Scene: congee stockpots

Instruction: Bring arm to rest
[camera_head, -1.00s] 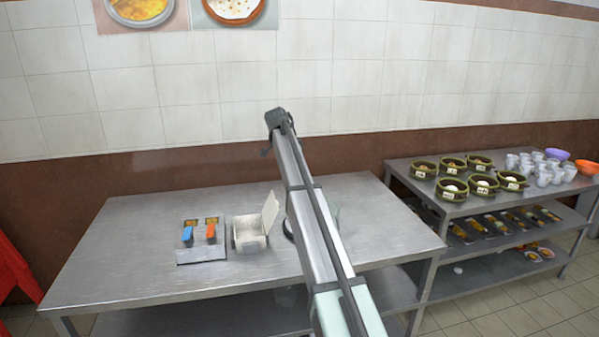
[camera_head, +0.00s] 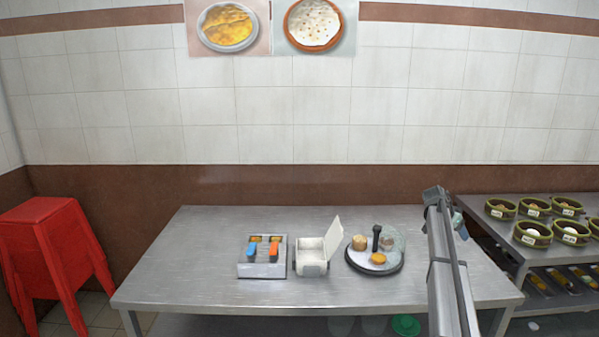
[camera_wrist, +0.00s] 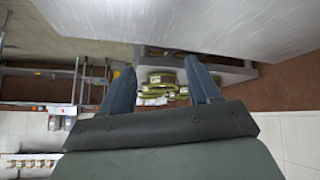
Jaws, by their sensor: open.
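My arm stretches up from the bottom right of the head view, in front of the right end of the steel table (camera_head: 190,277). In the wrist view my gripper (camera_wrist: 160,75) shows two dark fingers spread apart with nothing between them. Beyond the fingers, the green-rimmed bowls (camera_wrist: 160,85) appear far off, on the side shelf. The gripper touches nothing that I can see.
On the table stand a tray with blue- and orange-handled items (camera_head: 262,270), an open white box (camera_head: 312,268) and a round dark stand (camera_head: 375,270) with food pieces. Red stools (camera_head: 45,225) stand at left. A steel shelf (camera_head: 490,212) with bowls stands at right. The table's left part is clear.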

